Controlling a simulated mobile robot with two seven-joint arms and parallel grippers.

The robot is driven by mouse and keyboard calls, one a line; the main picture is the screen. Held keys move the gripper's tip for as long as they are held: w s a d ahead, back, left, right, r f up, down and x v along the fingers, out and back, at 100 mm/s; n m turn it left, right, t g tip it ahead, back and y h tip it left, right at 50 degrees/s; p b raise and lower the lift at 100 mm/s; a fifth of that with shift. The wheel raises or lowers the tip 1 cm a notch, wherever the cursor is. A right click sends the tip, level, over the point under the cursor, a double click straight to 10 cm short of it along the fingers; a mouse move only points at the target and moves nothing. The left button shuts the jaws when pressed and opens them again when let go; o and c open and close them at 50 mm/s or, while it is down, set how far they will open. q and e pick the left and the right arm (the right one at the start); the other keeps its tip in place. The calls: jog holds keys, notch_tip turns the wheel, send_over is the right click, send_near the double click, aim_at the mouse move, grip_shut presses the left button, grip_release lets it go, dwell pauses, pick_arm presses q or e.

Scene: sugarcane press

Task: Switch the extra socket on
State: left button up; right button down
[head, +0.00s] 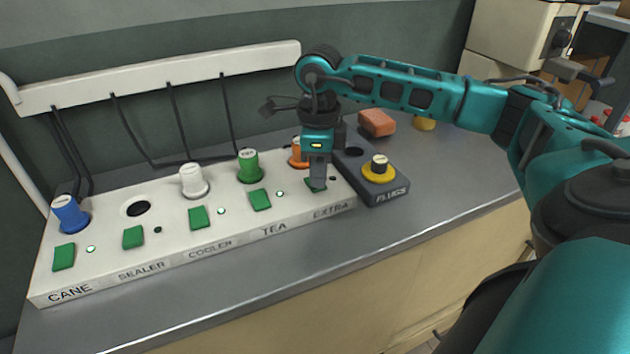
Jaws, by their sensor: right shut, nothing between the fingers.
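The white socket strip (160,262) lies on the counter, with sockets labelled CANE, SEALER, COOLER, TEA and EXTRA. An orange plug (297,157) sits in the extra socket, partly hidden by my gripper. The extra socket's green switch (312,187) is mostly covered by my fingertips. The small lamp (332,178) beside it looks dark. My right gripper (318,186) is shut and empty, pointing down at this switch. Its tips are at or just above the switch; I cannot tell whether they touch. My left gripper is not in view.
Blue (70,213), white (193,180) and green (249,165) plugs fill the cane, cooler and tea sockets, whose lamps look lit. The sealer socket (138,209) is empty and its lamp dark. A dark PLUGS holder (388,192) with a yellow-based plug (379,170) adjoins the right end. An orange block (377,122) lies behind.

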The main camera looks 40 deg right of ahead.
jog(key=shift+f, duration=0.3)
jog(key=shift+r+p, duration=2.65)
jog(key=shift+r, duration=0.95)
jog(key=shift+f, duration=0.1)
